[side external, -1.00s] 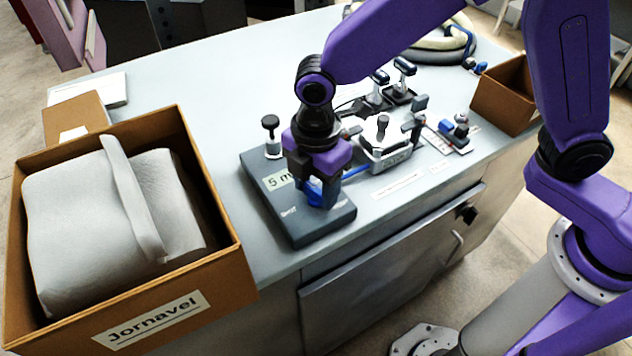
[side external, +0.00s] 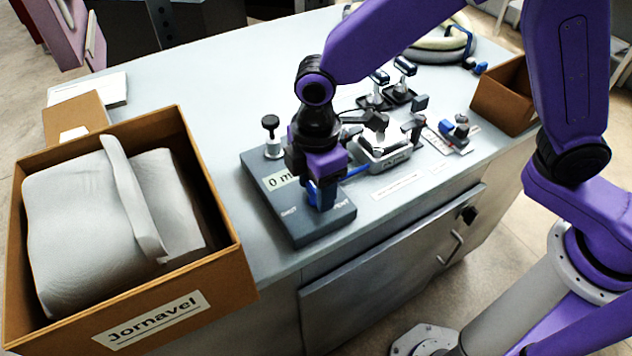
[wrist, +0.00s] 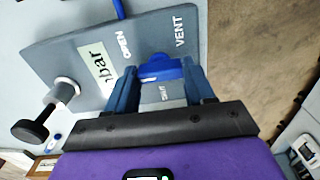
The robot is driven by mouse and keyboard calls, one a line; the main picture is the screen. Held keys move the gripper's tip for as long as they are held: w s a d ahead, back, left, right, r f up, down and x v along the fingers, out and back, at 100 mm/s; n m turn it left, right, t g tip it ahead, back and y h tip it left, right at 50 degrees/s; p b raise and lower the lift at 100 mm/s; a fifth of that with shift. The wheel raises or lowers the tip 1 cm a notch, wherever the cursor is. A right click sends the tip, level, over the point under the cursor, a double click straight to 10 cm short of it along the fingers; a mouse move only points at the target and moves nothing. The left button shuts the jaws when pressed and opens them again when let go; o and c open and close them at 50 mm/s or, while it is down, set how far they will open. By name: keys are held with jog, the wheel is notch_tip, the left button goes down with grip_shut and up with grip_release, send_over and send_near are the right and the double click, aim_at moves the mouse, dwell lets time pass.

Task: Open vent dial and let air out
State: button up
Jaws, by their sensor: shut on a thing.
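The blue vent dial (wrist: 160,68) sits on a dark grey box (wrist: 60,45) with printed labels OPEN, VENT and a partly covered one. My gripper (wrist: 162,76) is shut on the dial, with one blue finger on each side of it. In the side view my gripper (side external: 323,195) points down at the front right of the box (side external: 300,225) and mostly hides the dial. The box's pale display (side external: 279,181) reads "0 m", its remainder hidden behind my gripper; the wrist view shows "bar" on the display (wrist: 97,72).
A black-topped knob (side external: 271,133) stands at the box's back left. A blue hose (side external: 354,172) leads right to a metal clamp device (side external: 385,158). A cardboard box of grey padding (side external: 225,255) is at left. A smaller cardboard box (side external: 505,100) is at right.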

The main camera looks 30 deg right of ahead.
jog(key=o, duration=1)
jog(key=shift+o, duration=0.2)
notch_tip(320, 180, up, 18)
jog(key=shift+f, duration=0.25)
jog(key=s+d+f+m, duration=0.2)
jog(key=s+d+f, duration=0.3)
jog(key=s+d, duration=0.4)
jog(key=s+d+f+m, duration=0.3)
jog(key=s+d, duration=0.6)
jog(key=d, duration=0.8)
notch_tip(320, 180, down, 2)
jog(key=shift+d+f, duration=0.1)
jog(key=shift+d, duration=0.25)
